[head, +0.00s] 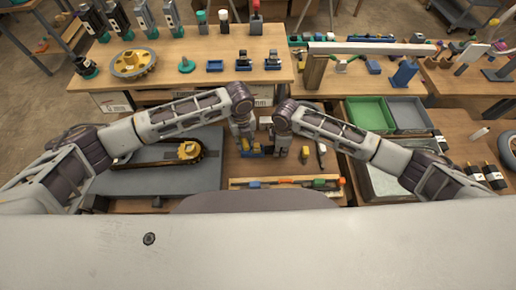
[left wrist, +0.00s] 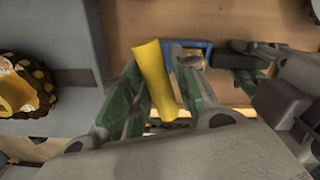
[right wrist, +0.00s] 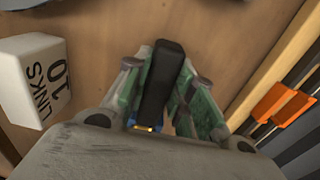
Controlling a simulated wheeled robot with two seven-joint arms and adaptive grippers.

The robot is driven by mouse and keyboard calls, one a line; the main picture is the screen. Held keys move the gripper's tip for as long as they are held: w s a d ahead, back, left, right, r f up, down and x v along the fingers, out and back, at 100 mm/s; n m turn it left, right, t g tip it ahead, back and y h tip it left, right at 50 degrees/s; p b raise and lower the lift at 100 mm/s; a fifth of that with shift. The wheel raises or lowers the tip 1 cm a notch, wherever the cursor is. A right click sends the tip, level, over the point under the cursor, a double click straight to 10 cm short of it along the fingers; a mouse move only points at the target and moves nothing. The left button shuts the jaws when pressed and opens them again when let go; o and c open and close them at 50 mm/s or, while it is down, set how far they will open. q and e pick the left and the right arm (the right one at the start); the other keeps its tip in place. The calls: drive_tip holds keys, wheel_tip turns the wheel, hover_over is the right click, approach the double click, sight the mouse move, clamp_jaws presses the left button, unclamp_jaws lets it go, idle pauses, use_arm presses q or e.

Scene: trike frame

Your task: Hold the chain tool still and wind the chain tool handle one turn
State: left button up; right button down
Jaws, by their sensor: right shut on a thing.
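The chain tool (head: 257,153) is low between my two grippers on the wooden bench, mostly hidden by them in the head view. In the left wrist view its blue body (left wrist: 205,45) shows behind a yellow bar (left wrist: 155,80). My left gripper (left wrist: 155,65) has its fingers apart on either side of the yellow bar; a gap shows beside it. My right gripper (right wrist: 160,75) is shut on the black chain tool handle (right wrist: 163,80), with a little blue and yellow showing below it. The left gripper also shows in the head view (head: 245,148).
A grey mat (head: 190,178) with a chain and yellow sprocket (head: 190,151) lies left. A white box marked LINKS 10 (right wrist: 35,80) lies near my right gripper. A shallow tray (head: 285,184) is in front. Green (head: 367,103) and grey bins stand right. A raised shelf with parts is behind.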

use_arm(q)
drive_tip(key=shift+o, duration=1.1)
drive_tip(key=shift+r, duration=0.1)
drive_tip(key=shift+r, duration=2.35)
drive_tip(key=shift+c, duration=0.4)
drive_tip(key=shift+r, duration=2.4)
drive_tip(key=shift+c, duration=0.2)
drive_tip(key=shift+f, duration=0.15)
drive_tip(key=shift+f, duration=4.8)
